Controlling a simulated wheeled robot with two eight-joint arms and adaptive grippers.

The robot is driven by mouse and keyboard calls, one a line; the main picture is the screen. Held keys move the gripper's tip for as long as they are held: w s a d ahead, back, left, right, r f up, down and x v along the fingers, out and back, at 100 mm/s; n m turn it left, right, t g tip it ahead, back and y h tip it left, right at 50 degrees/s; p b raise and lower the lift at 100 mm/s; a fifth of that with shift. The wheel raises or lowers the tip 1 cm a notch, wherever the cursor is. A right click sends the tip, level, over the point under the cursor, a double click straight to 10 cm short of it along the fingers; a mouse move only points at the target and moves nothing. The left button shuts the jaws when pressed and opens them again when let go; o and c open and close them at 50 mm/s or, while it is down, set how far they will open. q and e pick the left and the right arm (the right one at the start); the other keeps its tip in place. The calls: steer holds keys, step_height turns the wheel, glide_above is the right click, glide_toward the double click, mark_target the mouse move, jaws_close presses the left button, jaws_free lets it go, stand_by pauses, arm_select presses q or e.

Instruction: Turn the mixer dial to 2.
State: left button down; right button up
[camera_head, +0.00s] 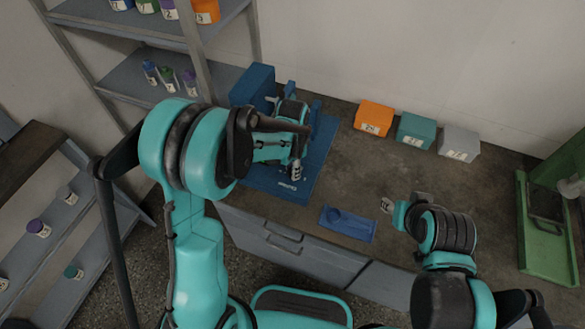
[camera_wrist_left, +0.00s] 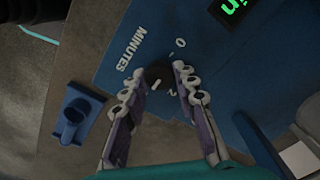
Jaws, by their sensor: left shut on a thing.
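The blue mixer (camera_head: 253,85) stands on the bench by the wall, with its flat blue base toward me. In the left wrist view its dial (camera_wrist_left: 156,77) is a dark round knob on the blue panel (camera_wrist_left: 120,75), beside the word MINUTES. A 0 and a 2 are printed around it. A small white mark shows on the knob near the 2, but its exact setting is hard to read. My left gripper (camera_head: 296,172) is shut on the dial, one finger on each side in the wrist view (camera_wrist_left: 160,74). My right gripper (camera_head: 388,204) is over the bench's front, away from the mixer; its jaws are unclear.
A small blue holder (camera_head: 348,224) lies on the bench in front of the mixer. Orange (camera_head: 374,118), teal (camera_head: 416,130) and grey (camera_head: 459,143) boxes stand along the wall. A green frame (camera_head: 548,230) is at the right. A green lit display (camera_wrist_left: 236,5) shows on the mixer.

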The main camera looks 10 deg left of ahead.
arm_select(q)
steer(key=n+b, duration=0.1)
steer(key=n, duration=0.4)
steer(key=shift+f, duration=0.1)
steer(key=n, duration=0.6)
steer(key=shift+n, duration=0.3)
stand_by(0.4)
steer(key=c, duration=1.2)
jaws_free()
steer(key=shift+o, duration=0.2)
